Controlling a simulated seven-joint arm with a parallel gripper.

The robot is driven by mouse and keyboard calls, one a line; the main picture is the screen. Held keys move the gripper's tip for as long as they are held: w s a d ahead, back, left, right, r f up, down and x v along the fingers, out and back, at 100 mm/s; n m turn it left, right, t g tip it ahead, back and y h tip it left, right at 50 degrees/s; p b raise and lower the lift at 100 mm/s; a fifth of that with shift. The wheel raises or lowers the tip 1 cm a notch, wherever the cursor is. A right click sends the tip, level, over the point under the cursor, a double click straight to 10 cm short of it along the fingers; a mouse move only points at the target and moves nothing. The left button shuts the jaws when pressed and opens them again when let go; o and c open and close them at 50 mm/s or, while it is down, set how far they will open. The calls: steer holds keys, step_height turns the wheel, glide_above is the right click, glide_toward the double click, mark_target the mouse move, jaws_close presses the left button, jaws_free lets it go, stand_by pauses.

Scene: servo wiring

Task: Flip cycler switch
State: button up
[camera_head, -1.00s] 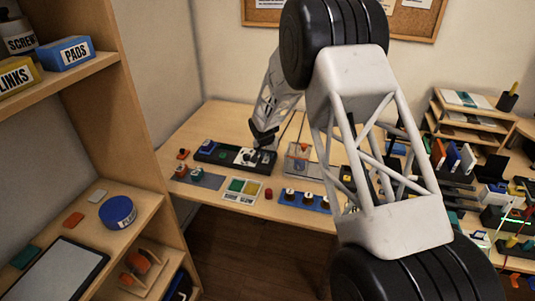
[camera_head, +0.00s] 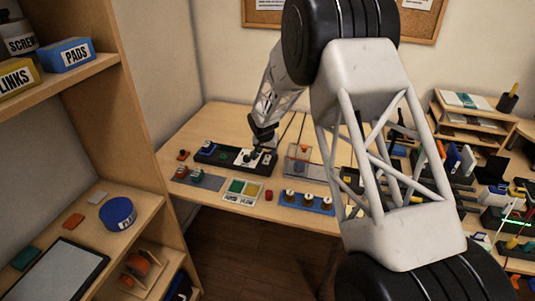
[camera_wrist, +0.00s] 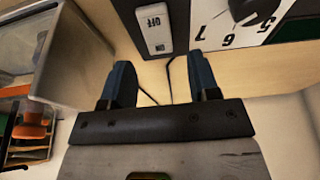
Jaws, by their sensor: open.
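The cycler (camera_head: 210,155) is a long black box on the wooden desk, with a pale panel (camera_head: 247,157) at its right end. In the wrist view a white rocker switch (camera_wrist: 155,30), marked OFF and ON, sits on a black surface at the top. A dial (camera_wrist: 253,12) with a black knob and numbers is to its right. My gripper (camera_wrist: 160,72) is open and empty, its two dark blue fingers below the switch in that view and apart from it. In the head view my gripper (camera_head: 262,143) is over the cycler's right end; its fingers are too small to judge there.
A clear-walled box (camera_head: 298,155) stands right of the cycler and its wall shows left in the wrist view. A colored card (camera_head: 243,190), red button (camera_head: 268,195) and blue strip of knobs (camera_head: 305,202) lie in front. A shelf (camera_head: 130,100) rises at left.

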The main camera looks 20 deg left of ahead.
mark_target(268, 161)
steer(key=shift+v, duration=2.4)
steer(key=s+d+r, duration=0.9)
steer(key=d+r, duration=0.3)
steer(key=d, duration=0.3)
steer(key=s+d+r, duration=1)
steer(key=d+r, duration=0.2)
steer(key=d, duration=0.3)
steer(key=s+d+r, duration=0.2)
steer(key=s+d, duration=0.3)
steer(key=s, duration=0.2)
steer(key=s+d+r, duration=0.2)
steer(key=s+d, duration=0.3)
steer(key=s, duration=0.3)
steer(key=s+d+f, duration=0.1)
steer(key=s+d, duration=0.2)
steer(key=s, duration=0.7)
steer(key=s+d+f, duration=0.1)
steer(key=s+d, duration=0.2)
steer(key=s, duration=0.7)
steer(key=shift+d+g, duration=0.15)
steer(key=shift+g, duration=0.25)
